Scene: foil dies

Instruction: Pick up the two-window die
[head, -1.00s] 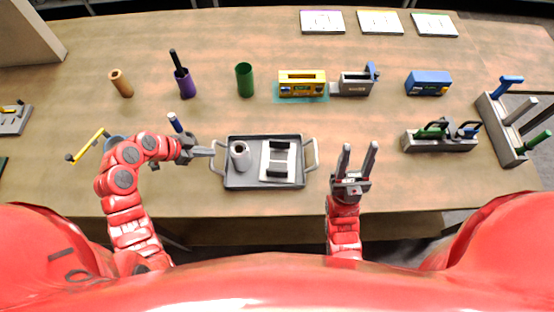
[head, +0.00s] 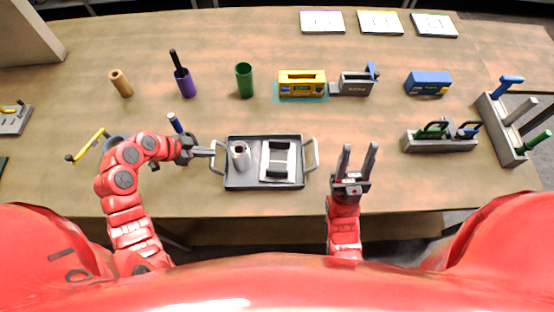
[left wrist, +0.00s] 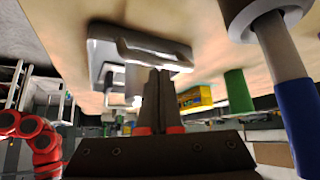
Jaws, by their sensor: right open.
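I cannot tell for certain which thing is the two-window die. A grey two-handled tray (head: 232,180) holds an upright pale cylinder (head: 240,156) and a white flat piece with two dark bars (head: 279,160). A grey holder (head: 440,145) at the right carries pieces with green (head: 434,129) and blue handles. My left gripper (head: 212,152) is at the tray's left handle; in the left wrist view its fingers (left wrist: 157,85) are together, with the tray (left wrist: 105,50) beyond. Whether they touch the handle is unclear. My right gripper (head: 356,158) is open and empty, right of the tray.
Behind stand a brown cylinder (head: 121,84), a purple cup (head: 184,83), a green cylinder (head: 244,80), a yellow device (head: 302,86), a grey device (head: 356,84) and a blue box (head: 428,83). A grey rack (head: 500,130) stands far right.

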